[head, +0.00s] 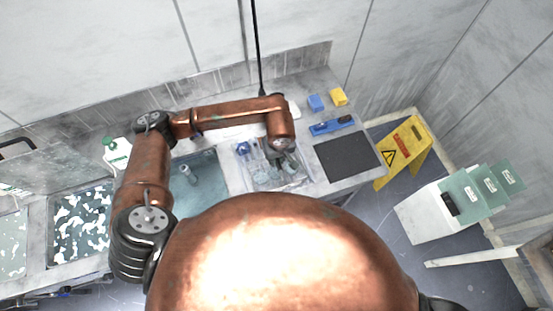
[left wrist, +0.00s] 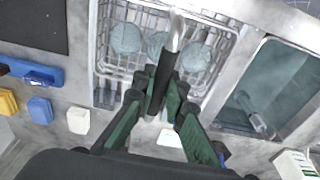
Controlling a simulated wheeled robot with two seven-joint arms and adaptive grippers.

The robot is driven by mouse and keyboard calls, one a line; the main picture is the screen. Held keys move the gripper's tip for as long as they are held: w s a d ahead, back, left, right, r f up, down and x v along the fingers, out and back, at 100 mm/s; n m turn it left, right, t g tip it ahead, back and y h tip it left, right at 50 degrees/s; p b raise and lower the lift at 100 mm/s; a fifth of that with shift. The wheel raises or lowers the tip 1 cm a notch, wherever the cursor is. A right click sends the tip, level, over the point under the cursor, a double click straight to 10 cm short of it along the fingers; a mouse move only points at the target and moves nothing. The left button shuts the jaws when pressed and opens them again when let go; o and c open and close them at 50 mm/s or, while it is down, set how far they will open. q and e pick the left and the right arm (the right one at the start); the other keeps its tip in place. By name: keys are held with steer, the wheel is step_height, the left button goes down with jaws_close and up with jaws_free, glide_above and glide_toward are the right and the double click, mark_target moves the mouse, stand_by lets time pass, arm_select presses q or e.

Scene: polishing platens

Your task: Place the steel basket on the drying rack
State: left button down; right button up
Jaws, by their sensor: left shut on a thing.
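My left gripper (left wrist: 158,95) is shut on an upright handle with a dark grip and a bright steel upper part (left wrist: 176,34). The handle stands over a steel wire basket (left wrist: 103,62) holding several round grey-blue pieces. In the head view my left gripper (head: 284,150) is above the right part of the basket (head: 262,183) and hides some of it. A separate drying rack cannot be made out; whether the basket rests on one or hangs just above the counter cannot be told. My right gripper is out of view.
A water-filled sink (head: 203,188) with a small cylinder in it is left of the basket. A dark mat (head: 348,155) lies to the right. Behind it are a blue tool (head: 331,126), a blue block (head: 316,102) and a yellow block (head: 338,97). A yellow sign (head: 404,150) stands on the floor.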

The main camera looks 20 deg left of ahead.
arm_select(q)
steer(key=c, duration=2)
jaws_free()
steer(key=shift+o, duration=0.2)
step_height(320, 180, up, 12)
steer(key=s+b, duration=0.1)
steer(key=b, duration=0.1)
steer(key=shift+s+d+b, duration=0.15)
steer(key=shift+d+b, duration=0.25)
